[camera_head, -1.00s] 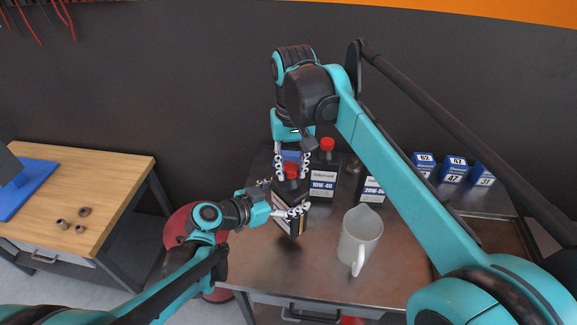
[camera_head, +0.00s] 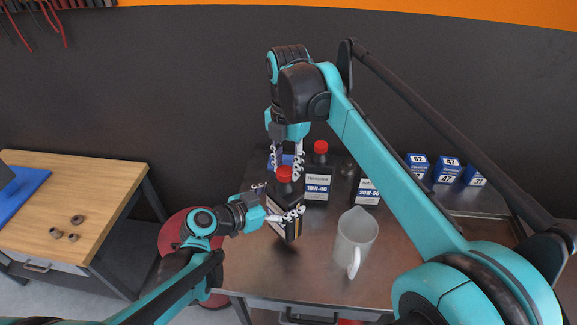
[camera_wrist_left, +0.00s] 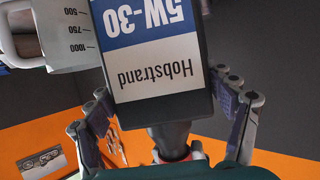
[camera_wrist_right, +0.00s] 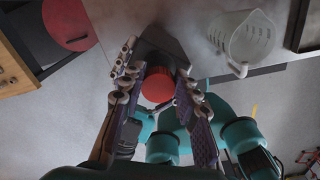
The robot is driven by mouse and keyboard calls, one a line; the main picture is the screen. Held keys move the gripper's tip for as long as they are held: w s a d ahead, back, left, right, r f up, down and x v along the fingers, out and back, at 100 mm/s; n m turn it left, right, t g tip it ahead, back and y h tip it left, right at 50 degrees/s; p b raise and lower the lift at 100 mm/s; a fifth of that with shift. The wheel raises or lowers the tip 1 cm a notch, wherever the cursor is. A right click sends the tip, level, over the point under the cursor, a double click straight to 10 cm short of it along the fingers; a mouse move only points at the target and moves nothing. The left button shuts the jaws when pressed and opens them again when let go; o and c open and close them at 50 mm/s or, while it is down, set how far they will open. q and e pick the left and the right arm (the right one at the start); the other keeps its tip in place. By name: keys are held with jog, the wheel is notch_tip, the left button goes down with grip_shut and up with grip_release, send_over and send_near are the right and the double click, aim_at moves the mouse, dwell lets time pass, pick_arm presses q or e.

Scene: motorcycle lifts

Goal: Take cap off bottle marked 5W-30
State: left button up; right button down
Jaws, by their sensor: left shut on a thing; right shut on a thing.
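The black 5W-30 bottle (camera_head: 283,208) is held tilted at the table's left part. Its label (camera_wrist_left: 150,20) reads upside down in the left wrist view. Its red cap (camera_head: 284,173) is at the top and also shows in the right wrist view (camera_wrist_right: 158,86). My left gripper (camera_head: 279,204) is shut around the bottle's body, with a finger on each side. My right gripper (camera_head: 287,170) comes down from above and is shut on the cap. I cannot tell whether the cap is loose from the neck.
The 10W-40 bottle (camera_head: 317,186) and the 20W-50 bottle (camera_head: 367,190) stand close behind. A clear measuring jug (camera_head: 355,241) stands to the right. Several blue boxes (camera_head: 446,170) are at the back right. The metal table (camera_head: 300,276) is bare in front.

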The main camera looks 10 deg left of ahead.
jog(key=shift+w+a+n, duration=0.1)
jog(key=shift+n, duration=0.4)
jog(key=shift+r, duration=0.15)
jog(key=shift+r, duration=1)
jog(key=shift+r, duration=0.1)
